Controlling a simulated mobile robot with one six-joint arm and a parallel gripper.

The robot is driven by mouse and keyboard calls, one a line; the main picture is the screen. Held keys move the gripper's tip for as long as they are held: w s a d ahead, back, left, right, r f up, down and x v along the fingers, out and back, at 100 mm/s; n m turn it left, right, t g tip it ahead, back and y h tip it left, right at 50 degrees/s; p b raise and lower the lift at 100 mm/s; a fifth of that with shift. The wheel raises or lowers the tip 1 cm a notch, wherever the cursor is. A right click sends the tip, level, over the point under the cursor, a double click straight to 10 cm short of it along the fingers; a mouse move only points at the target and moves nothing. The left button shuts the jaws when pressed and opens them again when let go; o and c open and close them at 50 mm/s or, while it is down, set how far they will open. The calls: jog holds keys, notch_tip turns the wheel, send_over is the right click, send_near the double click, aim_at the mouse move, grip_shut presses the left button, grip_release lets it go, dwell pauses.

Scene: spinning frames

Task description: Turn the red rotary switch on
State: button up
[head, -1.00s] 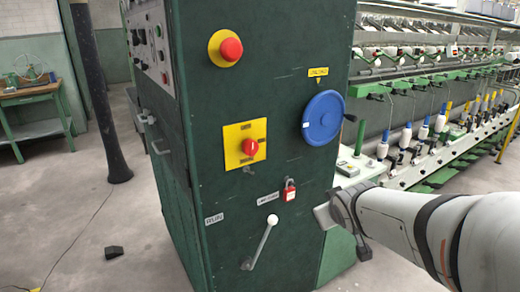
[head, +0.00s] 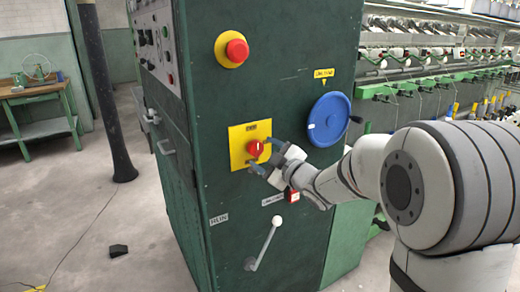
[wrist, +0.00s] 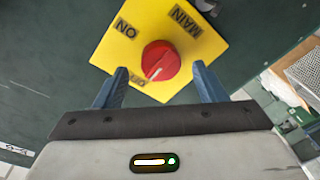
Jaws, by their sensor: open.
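The red rotary switch (head: 256,148) sits on a yellow plate (head: 238,159) on the front of the dark green cabinet. In the wrist view the red knob (wrist: 161,60) shows a white line that points towards the OFF label (wrist: 133,81). The ON label (wrist: 127,29) is on another side of the yellow plate. My gripper (head: 262,154) is open at the switch, coming from the right. In the wrist view its two blue fingers (wrist: 158,84) stand on either side of the knob's near part, with visible gaps. I cannot tell how deep they reach.
A red emergency button (head: 237,49) is above the switch and a blue handwheel (head: 328,119) is to the right. A red padlock (head: 294,197) and a lever with a white knob (head: 265,240) are below. My arm fills the right side.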

aim_at(255, 148)
jog(key=shift+x, duration=1.5)
jog(key=shift+c, duration=0.3)
jog(key=c, duration=0.9)
